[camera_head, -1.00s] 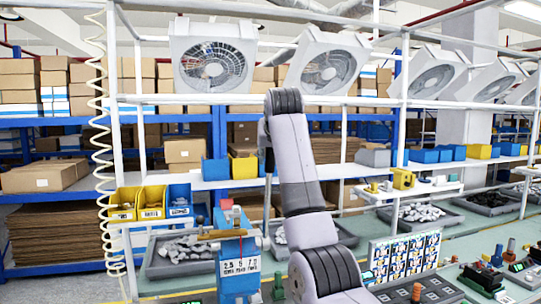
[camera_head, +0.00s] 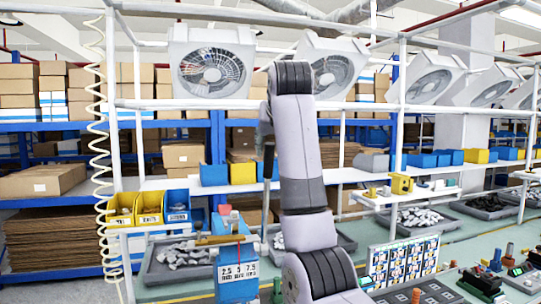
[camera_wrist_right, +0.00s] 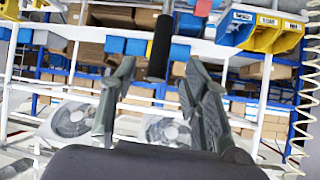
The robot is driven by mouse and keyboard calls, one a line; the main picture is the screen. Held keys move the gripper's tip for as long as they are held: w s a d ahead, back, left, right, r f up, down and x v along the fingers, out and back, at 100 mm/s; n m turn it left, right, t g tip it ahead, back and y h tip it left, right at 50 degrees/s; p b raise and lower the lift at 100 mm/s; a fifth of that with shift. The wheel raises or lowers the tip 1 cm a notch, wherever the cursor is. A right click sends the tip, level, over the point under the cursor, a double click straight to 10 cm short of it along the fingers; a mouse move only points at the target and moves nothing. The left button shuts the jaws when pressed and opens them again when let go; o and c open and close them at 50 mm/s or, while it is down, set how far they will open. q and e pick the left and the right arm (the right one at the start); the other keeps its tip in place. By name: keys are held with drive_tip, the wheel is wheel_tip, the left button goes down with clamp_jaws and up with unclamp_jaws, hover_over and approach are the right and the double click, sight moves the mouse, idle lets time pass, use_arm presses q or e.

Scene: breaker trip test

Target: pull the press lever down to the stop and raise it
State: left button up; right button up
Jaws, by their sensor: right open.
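The press (camera_head: 236,274) is the blue unit with a white number label at the lower left of the head view. Its lever (camera_head: 267,185) stands upright beside it, a thin rod with a black grip at the top. In the head view the right gripper (camera_head: 265,138) is small and partly hidden by my arm. My left gripper is not in view.
Yellow and blue bins (camera_head: 149,207) stand left of the press. A grey tray of metal parts (camera_head: 160,273) lies behind it. A card panel (camera_head: 402,262) and a dark block with knobs (camera_head: 425,293) are at the right. Shelf rails and fans (camera_head: 213,65) are behind.

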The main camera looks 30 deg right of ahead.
drive_tip(key=v, duration=0.3)
drive_tip(key=shift+s, duration=0.1)
idle(0.4)
